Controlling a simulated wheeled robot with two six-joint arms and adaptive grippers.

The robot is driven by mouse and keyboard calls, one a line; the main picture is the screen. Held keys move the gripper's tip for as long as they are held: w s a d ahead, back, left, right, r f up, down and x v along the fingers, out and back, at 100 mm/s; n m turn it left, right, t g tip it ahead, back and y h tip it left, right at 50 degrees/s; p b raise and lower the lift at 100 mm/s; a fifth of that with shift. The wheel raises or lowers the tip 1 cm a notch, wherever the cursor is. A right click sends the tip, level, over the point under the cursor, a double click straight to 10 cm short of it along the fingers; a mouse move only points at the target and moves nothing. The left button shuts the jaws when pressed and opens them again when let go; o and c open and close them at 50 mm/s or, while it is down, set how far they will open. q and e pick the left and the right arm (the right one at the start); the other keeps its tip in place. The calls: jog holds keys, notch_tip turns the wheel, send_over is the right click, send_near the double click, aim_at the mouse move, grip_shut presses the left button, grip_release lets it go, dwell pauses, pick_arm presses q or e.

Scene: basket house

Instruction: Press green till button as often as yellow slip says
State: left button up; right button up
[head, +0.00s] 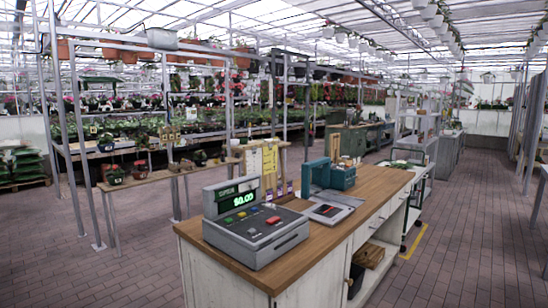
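A grey till (255,240) stands on the near end of a wooden-topped counter. Its raised display (239,200) shows $0.00 in green digits. Small coloured buttons sit on its sloping top; a green button (242,214) is toward the left and a red one (272,220) toward the right. A yellow sheet (270,158) is on an upright board behind the till, beside paler sheets; its writing is too small to read, and I cannot tell whether it is the slip. Neither of my grippers is in view.
The wooden counter top (375,188) runs back to the right. A teal device (331,174) and a grey flat pad (328,211) stand behind the till. A plant bench (150,180) is at the left. The brick floor is clear at front left and along the right aisle.

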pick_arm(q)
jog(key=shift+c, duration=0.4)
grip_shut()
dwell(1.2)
